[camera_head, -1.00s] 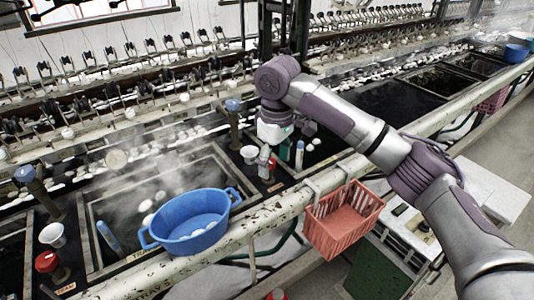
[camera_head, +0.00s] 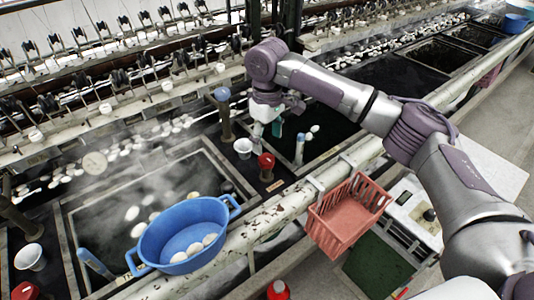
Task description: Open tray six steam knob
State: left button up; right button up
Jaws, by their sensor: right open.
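A red steam knob (camera_head: 266,166) stands upright on the dark panel between two basins, beside a white cup (camera_head: 243,147). My right gripper (camera_head: 264,127) is just above and behind the knob, apart from it in the picture. Its fingers are small and partly hidden, but it is open and holds nothing visible. A second red knob (camera_head: 25,291) shows at the lower left edge, next to another white cup (camera_head: 30,257). I cannot read a tray number six in this view. My left gripper is out of view.
A blue tub (camera_head: 185,262) with cocoons sits on the front edge of the steaming basin. A red basket (camera_head: 338,222) hangs on the front rail (camera_head: 268,218). Dark posts (camera_head: 224,118) stand near my right gripper. The reeling machinery runs along the back.

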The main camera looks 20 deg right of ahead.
aim_at(267, 159)
notch_tip(267, 159, down, 6)
jog(key=shift+f, duration=0.2)
